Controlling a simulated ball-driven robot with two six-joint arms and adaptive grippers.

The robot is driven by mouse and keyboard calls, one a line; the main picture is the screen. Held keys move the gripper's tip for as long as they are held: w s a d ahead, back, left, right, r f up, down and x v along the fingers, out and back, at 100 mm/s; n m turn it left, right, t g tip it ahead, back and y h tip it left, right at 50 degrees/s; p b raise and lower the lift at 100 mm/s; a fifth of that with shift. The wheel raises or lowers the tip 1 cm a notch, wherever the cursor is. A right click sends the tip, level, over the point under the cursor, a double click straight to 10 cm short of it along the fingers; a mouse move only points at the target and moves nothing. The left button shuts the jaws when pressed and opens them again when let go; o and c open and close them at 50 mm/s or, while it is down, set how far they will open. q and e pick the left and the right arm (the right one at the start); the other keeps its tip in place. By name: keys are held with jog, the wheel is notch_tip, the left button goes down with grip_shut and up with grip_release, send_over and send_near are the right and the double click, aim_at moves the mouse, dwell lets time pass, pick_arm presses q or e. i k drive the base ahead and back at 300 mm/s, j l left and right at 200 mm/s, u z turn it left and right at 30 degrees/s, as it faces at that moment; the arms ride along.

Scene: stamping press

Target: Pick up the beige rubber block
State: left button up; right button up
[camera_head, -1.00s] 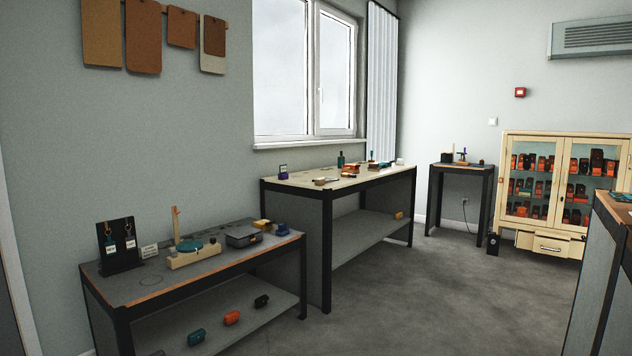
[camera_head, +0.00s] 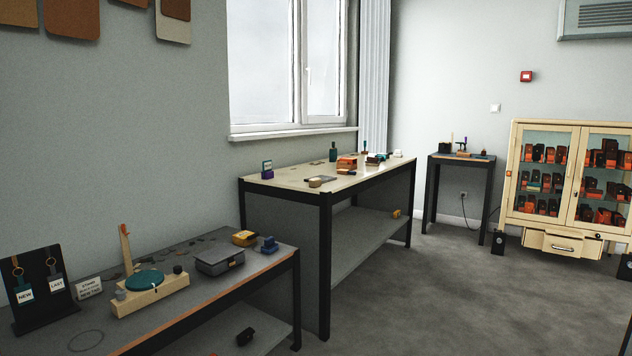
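I cannot pick out the beige rubber block for sure. A small tan piece (camera_head: 322,181) lies near the front of the cream-topped middle table (camera_head: 290,178); it is too small to tell what it is. A small pale piece (camera_head: 397,153) sits at that table's far end, also unclear. Neither of my grippers is in view.
The near-left bench (camera_head: 205,298) holds a wooden stand with a green disc (camera_head: 145,281), a grey box (camera_head: 219,261) and a tag display (camera_head: 40,290). A small dark table (camera_head: 461,157) and a glass cabinet (camera_head: 568,187) stand farther back. The floor (camera_head: 420,300) at centre right is clear.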

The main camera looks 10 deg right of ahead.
aim_at(314, 183)
jog(key=i+l, duration=0.2)
jog(key=l, duration=0.15)
jog(key=i+l, duration=0.2)
jog(key=l, duration=0.15)
jog(key=i+l, duration=0.15)
jog(key=l, duration=0.2)
jog(key=i+l, duration=0.2)
jog(key=l, duration=0.15)
jog(key=z, duration=0.05)
